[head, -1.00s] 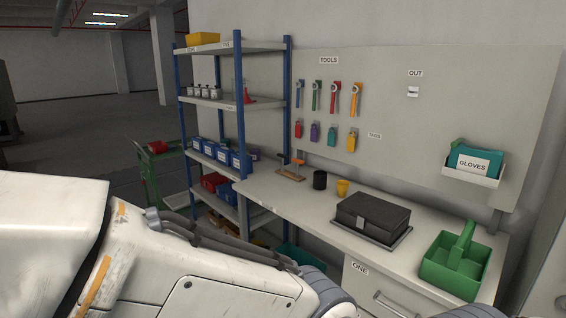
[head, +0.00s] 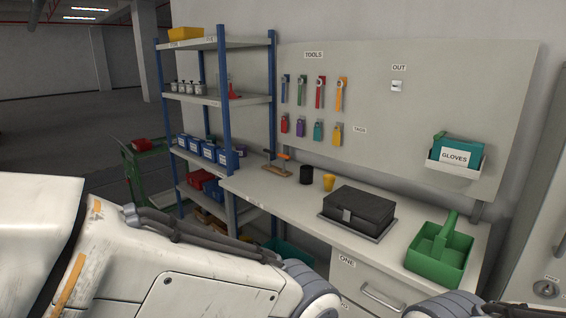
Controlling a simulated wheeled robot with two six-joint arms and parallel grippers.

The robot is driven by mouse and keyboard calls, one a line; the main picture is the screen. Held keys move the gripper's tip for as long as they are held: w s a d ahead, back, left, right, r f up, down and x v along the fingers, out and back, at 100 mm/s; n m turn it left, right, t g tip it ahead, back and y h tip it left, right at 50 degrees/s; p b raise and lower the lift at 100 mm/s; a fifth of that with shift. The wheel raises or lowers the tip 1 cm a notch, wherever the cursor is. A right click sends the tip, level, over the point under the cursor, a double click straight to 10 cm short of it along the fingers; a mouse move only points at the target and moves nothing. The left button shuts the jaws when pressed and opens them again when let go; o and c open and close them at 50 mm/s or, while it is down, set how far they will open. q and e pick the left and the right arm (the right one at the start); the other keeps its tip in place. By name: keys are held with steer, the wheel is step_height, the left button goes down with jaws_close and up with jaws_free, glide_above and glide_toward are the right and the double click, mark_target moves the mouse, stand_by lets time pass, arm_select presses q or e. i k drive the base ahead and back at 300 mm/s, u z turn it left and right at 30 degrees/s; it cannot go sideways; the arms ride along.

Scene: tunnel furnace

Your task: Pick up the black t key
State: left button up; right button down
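I cannot pick out a black T key in the head view. Several tools with blue, green, red and orange handles (head: 320,92) hang under the TOOLS label on the wall board (head: 370,105). A shut black case (head: 359,205) lies on a dark tray on the workbench, and its inside is hidden. A small plate (head: 397,86) sits under the OUT label, with no key that I can make out on it. Parts of my arms show along the bottom edge. Neither gripper is in view.
The workbench (head: 262,192) also holds a black cup (head: 306,174), a yellow cup (head: 329,183), a wooden item with an orange handle (head: 279,168) and a green caddy (head: 440,250). Blue-post shelving (head: 224,100) stands left, a grey cabinet (head: 545,230) right. A glove holder (head: 455,165) is on the board.

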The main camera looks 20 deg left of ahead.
mark_target(270, 152)
steer(key=u, duration=0.25)
steer(key=k, duration=0.35)
steer(key=u, duration=1.05)
steer(key=k, duration=1)
steer(key=u, duration=0.65)
steer(key=i, duration=3.3)
steer(key=z, duration=0.5)
steer(key=i, duration=1.5)
steer(key=z, duration=1.25)
steer(key=i, duration=0.9)
steer(key=z, duration=1)
